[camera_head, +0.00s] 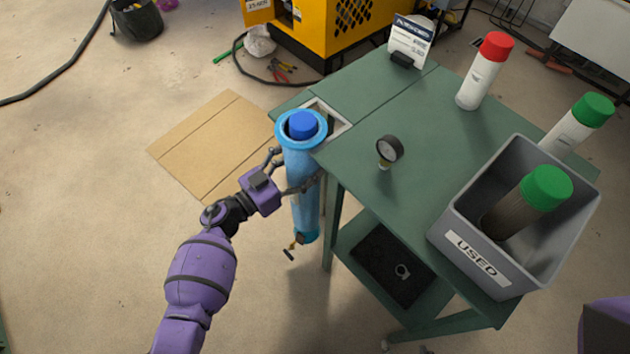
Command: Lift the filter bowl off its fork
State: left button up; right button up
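The filter bowl (303,205) is a long, clear blue cylinder with a wide blue rim and a darker blue top inside. It stands upright at the table's left corner, with a small brass drain fitting (299,240) at its lower end. A pale square frame (335,119) at the table edge lies behind its rim. The fork is hidden, and I cannot tell whether the bowl rests on it. My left gripper (296,171) has its fingers around the upper body, one across the front and one at the left side. Whether they press on it is unclear. My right gripper is out of view.
The green table (400,205) holds a pressure gauge (389,150), a red-capped bottle (485,72), a green-capped bottle (577,123), a sign (409,42) and a grey USED bin (465,215) containing a green-capped dark cartridge. Cardboard (205,145) lies on the floor at left.

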aim_at(289, 170)
pick_arm(q)
jog(key=shift+s+a+r, duration=0.15)
jog(key=shift+a+r, duration=0.15)
jog(key=shift+r, duration=0.1)
jog(key=shift+s+a+p, duration=0.15)
jog(key=shift+a+p, duration=0.1)
jog(key=shift+p, duration=0.1)
jog(key=shift+p+v, duration=0.35)
jog(key=shift+v, duration=0.6)
jog(key=shift+s+a, duration=0.4)
jog(key=shift+a, duration=0.1)
jog(key=shift+s+a, duration=0.1)
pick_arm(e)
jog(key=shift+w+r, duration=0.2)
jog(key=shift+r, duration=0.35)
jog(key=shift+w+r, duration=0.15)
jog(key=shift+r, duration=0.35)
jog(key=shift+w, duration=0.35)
pick_arm(q)
jog(key=shift+s+a+p, duration=0.1)
jog(key=shift+a+p, duration=0.1)
jog(key=shift+p, duration=0.15)
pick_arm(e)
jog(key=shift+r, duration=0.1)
